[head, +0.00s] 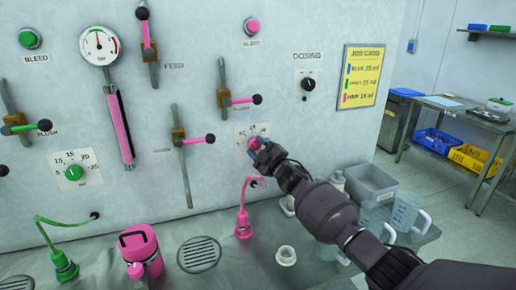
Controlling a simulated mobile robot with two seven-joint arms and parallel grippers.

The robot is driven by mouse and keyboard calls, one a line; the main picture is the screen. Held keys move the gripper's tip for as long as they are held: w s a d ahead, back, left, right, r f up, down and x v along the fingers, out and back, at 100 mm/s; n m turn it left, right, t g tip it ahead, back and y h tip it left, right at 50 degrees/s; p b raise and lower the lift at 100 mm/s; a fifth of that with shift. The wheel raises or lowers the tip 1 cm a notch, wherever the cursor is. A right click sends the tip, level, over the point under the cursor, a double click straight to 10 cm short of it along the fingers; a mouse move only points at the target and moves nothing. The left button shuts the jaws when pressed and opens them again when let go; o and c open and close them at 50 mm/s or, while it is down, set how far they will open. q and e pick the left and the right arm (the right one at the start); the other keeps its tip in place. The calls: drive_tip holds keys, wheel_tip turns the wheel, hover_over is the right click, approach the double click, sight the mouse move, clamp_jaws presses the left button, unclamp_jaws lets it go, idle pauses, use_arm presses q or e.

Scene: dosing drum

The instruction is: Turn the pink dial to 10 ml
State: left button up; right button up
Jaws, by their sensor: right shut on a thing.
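The pink dial (254,142) sits on a white scale plate (241,131) on the wall panel, right of centre. My right gripper (258,147) is shut on the dial, its arm reaching in from the lower right. The gripper covers much of the dial and part of the scale, so I cannot tell what value the dial points to. Some small scale numbers show above it. My left gripper is not in view.
A green dial (74,173) is at the left. A black DOSING knob (309,85) and a yellow job card (360,77) are at upper right; its pink line seems to read 15 ml. A pink-handled lever (240,100) is just above. Jugs (405,215) stand below.

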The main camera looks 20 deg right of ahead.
drive_tip(key=o, duration=0.9)
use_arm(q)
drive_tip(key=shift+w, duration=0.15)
use_arm(e)
drive_tip(key=shift+o, duration=0.2)
drive_tip(key=shift+s+d+f, duration=0.2)
drive_tip(key=shift+s+d, duration=0.05)
drive_tip(key=shift+s, duration=0.2)
drive_tip(key=v, duration=0.9)
drive_tip(key=shift+s, duration=0.4)
